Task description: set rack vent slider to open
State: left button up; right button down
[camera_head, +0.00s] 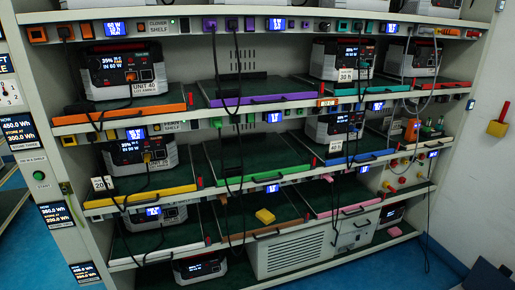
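The rack (240,113) fills most of the view, with several shelves of trays and power units. I cannot make out for certain which part is the vent slider. Small dark slots (242,53) show in the back panel of the top bay. A white louvred box (290,251) stands at the bottom. A yellow block with a red piece above it (497,128) is on the right wall. Neither of my grippers is in view.
Power units sit on coloured-edged trays, such as the unit on the orange-edged tray (125,72). Dark cables hang across the shelf fronts. Blue floor (400,270) shows at the lower right, with a dark object (485,275) in the corner.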

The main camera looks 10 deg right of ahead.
aim_at(348, 247)
jog(key=i+z, duration=0.1)
jog(key=z, duration=0.3)
jog(key=i+z, duration=0.1)
jog(key=z, duration=0.25)
jog(key=i+j+z, duration=0.1)
jog(key=z, duration=0.3)
